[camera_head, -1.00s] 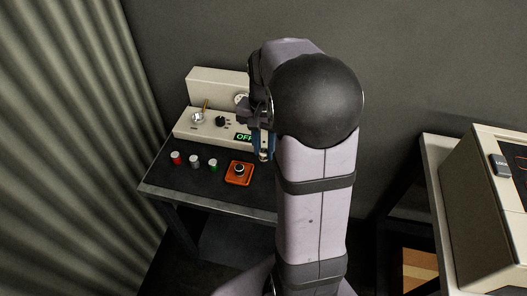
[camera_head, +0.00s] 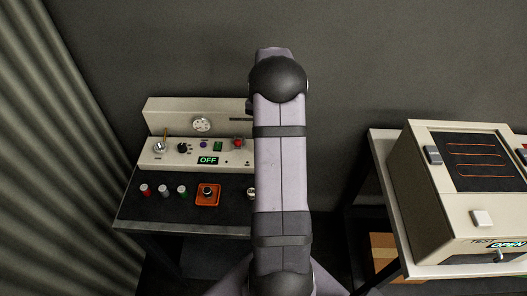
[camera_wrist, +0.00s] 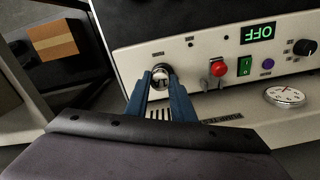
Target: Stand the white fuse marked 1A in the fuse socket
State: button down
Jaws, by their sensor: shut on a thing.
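My gripper (camera_wrist: 161,92) shows in the wrist view as two blue fingers shut on the white fuse (camera_wrist: 161,80). The fuse's round pale end carries dark marks like 1A, seen upside down. A dark ring shows around its far side, against the panel; I cannot tell whether the fuse sits in a socket or is held clear. In the head view my arm hides the gripper. A small pale and dark round thing (camera_head: 252,194) shows beside the arm; I cannot tell what it is.
The cream control panel (camera_head: 165,155) has a lit OFF display (camera_head: 208,160), knobs and a red switch (camera_wrist: 218,68). Several small coloured pieces (camera_head: 163,191) and an orange block with a black round top (camera_head: 207,195) stand on the dark bench. A cream machine (camera_head: 440,195) stands at right.

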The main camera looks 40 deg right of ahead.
jog(key=shift+w+d+r+n, duration=0.35)
jog(key=shift+r+n, duration=0.1)
jog(key=shift+n, duration=0.1)
jog(key=shift+w+d+r+n, duration=0.25)
jog(key=shift+w+r+n, duration=0.1)
jog(key=shift+r+n, duration=0.15)
jog(key=shift+f, duration=0.25)
jog(key=shift+f+b, duration=1.8)
jog(key=shift+f, duration=0.2)
jog(key=shift+f, duration=1.2)
dwell(0.9)
jog(key=c, duration=1)
grip_release()
jog(key=shift+c, duration=0.2)
jog(key=shift+r, duration=0.15)
